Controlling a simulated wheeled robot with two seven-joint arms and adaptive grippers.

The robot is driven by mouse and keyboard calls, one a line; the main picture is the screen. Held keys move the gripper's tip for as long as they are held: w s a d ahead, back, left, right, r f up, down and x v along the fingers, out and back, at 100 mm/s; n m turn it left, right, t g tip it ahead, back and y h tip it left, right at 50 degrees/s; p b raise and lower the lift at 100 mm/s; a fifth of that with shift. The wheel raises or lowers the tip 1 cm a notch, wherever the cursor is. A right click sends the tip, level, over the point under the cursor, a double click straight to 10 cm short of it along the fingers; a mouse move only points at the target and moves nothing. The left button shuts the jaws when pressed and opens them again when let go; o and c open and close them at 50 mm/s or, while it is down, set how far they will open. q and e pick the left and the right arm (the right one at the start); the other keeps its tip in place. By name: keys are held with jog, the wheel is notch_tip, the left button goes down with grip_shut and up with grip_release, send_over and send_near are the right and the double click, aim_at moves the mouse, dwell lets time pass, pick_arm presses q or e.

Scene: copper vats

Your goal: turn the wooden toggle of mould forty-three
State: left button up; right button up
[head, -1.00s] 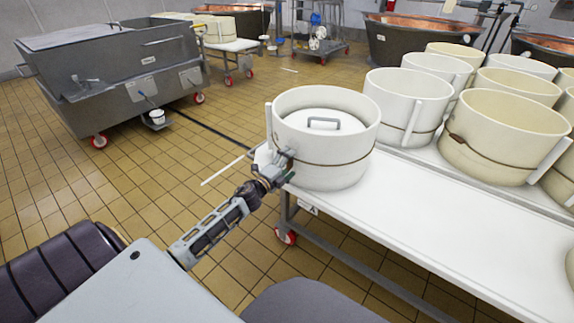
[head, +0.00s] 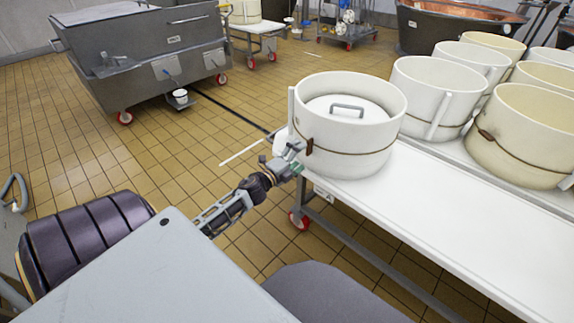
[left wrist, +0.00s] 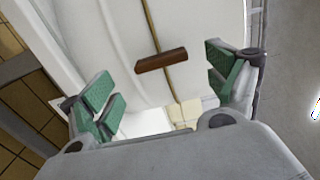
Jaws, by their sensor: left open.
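A white round mould (head: 345,125) with a lid and bar handle inside stands at the near left end of the white table. A cord runs around it, and a small brown wooden toggle (head: 309,146) sits on the cord at its left front. No number is readable on the mould. In the left wrist view the toggle (left wrist: 161,61) lies across the cord against the white wall, ahead of and between the fingers. My left gripper (head: 292,158) is open and empty beside the toggle; its green pads (left wrist: 165,88) are apart from it. My right gripper is out of view.
The white table (head: 440,210) is bare in front of the mould. Several other moulds (head: 435,97) stand behind it to the right. A grey wheeled vat (head: 140,60) stands at the back left. Tiled floor (head: 100,160) is open to the left.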

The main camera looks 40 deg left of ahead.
pick_arm(q)
jog(key=s, duration=0.6)
jog(key=shift+a, duration=0.25)
jog(key=shift+s, duration=0.1)
dwell(0.7)
